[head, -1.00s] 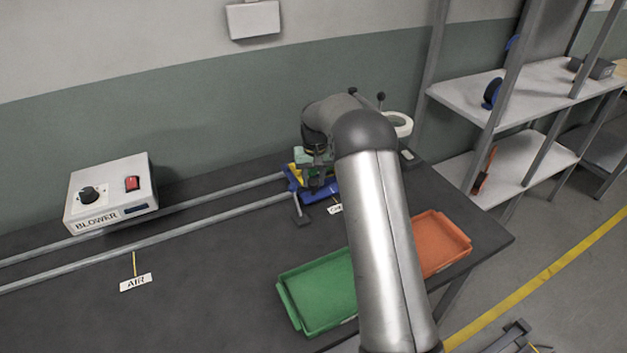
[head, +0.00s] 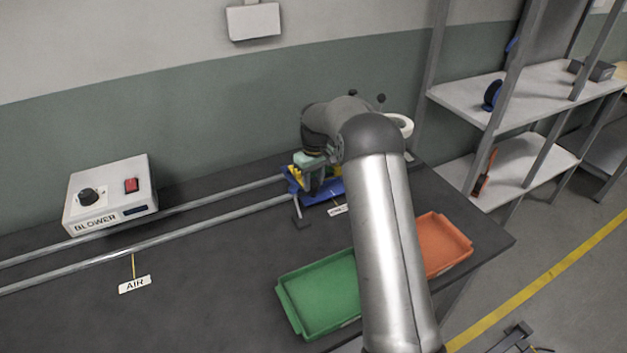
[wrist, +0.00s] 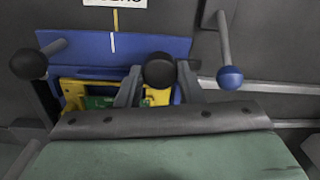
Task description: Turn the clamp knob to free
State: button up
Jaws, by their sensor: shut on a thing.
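The clamp knob (wrist: 158,70) is a round black knob near the middle of the wrist view. It sits at the edge of a blue plate (wrist: 80,47) beside a yellow frame (wrist: 72,90) with a green board in it. My gripper (wrist: 158,82) has its two grey fingers on either side of the knob, shut on it. A white mark shows on the plate left of the knob. In the head view my gripper (head: 313,184) is down at the blue fixture (head: 333,190) at the back of the bench; the arm hides the knob there.
Near the knob are a black ball-ended lever (wrist: 28,64) at left and a blue ball-ended lever (wrist: 230,77) at right. Two rails (head: 150,238) run left from the fixture. A blower box (head: 110,195), a green tray (head: 318,295) and an orange tray (head: 443,243) stand on the bench.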

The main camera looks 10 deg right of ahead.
aim_at(315, 182)
jog(key=shift+r, duration=0.1)
jog(key=o, duration=1)
notch_tip(315, 182, up, 17)
jog(key=shift+d+r, duration=0.2)
jog(key=shift+w, duration=0.1)
